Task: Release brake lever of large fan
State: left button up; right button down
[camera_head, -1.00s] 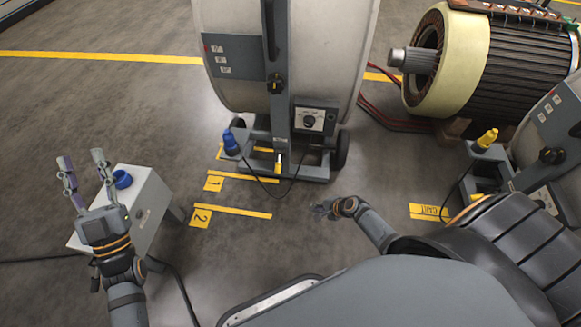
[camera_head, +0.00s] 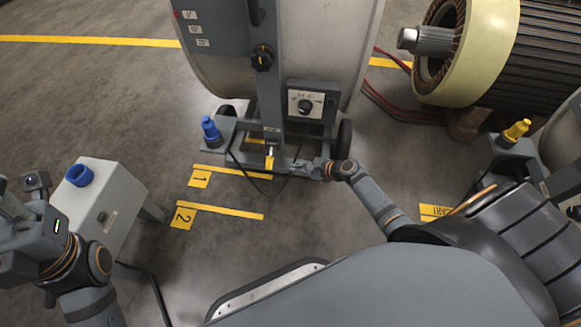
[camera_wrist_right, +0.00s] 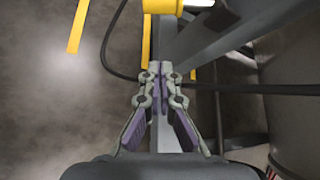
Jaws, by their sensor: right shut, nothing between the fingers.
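The large fan (camera_head: 335,50) stands upright at the top centre of the head view, on a grey wheeled base. A small lever with a yellow grip (camera_head: 269,160) sticks out low at the front of its base. The yellow grip (camera_wrist_right: 163,5) also shows at the top of the right wrist view, cut off by the edge. My right gripper (camera_head: 300,168) is shut and empty, just right of the lever and apart from it. Its fingertips (camera_wrist_right: 162,73) meet over the grey base bar. My left gripper (camera_head: 22,200) is at the left edge; its finger opening is unclear.
A grey box with a blue socket (camera_head: 80,175) stands at the left. A blue plug (camera_head: 210,130) sits at the base's left, with a black cable (camera_head: 245,180) looping in front. Floor markings (camera_head: 220,210) lie in front.

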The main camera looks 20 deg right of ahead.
aim_at(270, 157)
jog(key=b+x, duration=0.4)
jog(key=x, duration=0.4)
jog(key=a+r, duration=0.1)
jog(key=a+r+p, duration=0.1)
jog(key=r, duration=0.1)
jog(key=shift+s+a, duration=0.1)
jog(key=shift+s, duration=0.3)
jog(key=shift+r, duration=0.15)
